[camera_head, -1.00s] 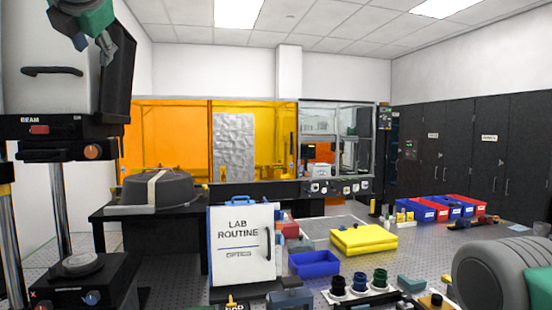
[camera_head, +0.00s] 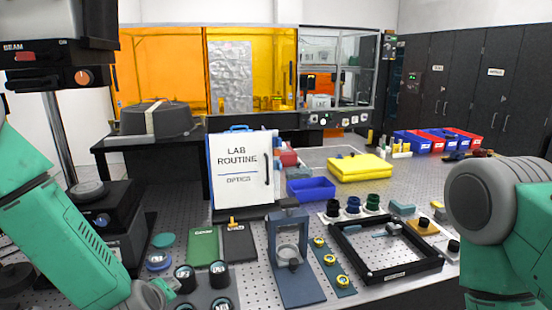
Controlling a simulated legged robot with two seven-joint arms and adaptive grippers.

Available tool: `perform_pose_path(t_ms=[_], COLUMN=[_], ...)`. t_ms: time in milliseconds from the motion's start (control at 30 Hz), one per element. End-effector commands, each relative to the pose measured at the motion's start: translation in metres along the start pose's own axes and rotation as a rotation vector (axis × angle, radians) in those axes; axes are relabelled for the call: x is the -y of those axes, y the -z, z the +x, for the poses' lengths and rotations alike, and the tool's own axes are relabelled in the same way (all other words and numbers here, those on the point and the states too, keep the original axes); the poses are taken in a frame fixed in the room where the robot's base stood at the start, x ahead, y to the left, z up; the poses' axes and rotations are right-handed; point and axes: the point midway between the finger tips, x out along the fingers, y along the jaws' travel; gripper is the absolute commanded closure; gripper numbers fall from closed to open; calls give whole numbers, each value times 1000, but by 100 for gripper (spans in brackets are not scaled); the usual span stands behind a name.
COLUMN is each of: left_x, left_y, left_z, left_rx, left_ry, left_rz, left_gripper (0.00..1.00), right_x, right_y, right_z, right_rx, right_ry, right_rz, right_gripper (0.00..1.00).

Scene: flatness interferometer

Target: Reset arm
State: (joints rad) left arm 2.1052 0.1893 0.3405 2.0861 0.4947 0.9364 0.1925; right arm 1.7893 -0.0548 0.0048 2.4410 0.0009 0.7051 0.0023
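My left arm, green, comes in from the left edge and slopes down to the bottom of the view. Its grey end, my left gripper (camera_head: 152,294), is cut by the bottom edge beside several dark round mounts; its fingers are not clear. My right arm, green with a large grey rounded joint, stands at the right edge, and its gripper is out of view. The interferometer stand (camera_head: 92,218) with a black base is at the left, under the black BEAM unit (camera_head: 50,62) with a red switch and an orange knob.
The perforated bench holds a LAB ROUTINE board (camera_head: 238,172), blue tray (camera_head: 311,189), yellow case (camera_head: 360,167), black square frame (camera_head: 386,272), blue stand (camera_head: 292,285) and green notebook (camera_head: 201,247). Red and blue bins (camera_head: 412,143) stand farther back. Bare bench shows right of the yellow case.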

Motion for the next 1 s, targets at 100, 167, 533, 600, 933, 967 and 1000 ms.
perform_pose_path(t_ms=[100,167,533,600,933,967,1000], left_x=[73,109,270,291,327,330,334], left_y=[-63,-91,-189,-198,-241,-245,-251], left_z=[-8,-19,-119,-140,-103,-97,-89], left_rx=[165,252,725,801,834,832,829], left_ry=[68,97,212,226,213,210,207], left_rz=[201,295,689,738,804,808,814], left_gripper=[67,67,67,67,67,67,67], right_x=[0,0,0,0,0,0,1], right_y=[0,0,0,0,-4,-4,-5], right_z=[0,0,0,0,69,77,88], right_rx=[0,0,0,0,0,0,0], right_ry=[0,0,0,0,0,0,0], right_rz=[0,0,0,0,0,0,0], right_gripper=[44,44,44,44,44,44,44])
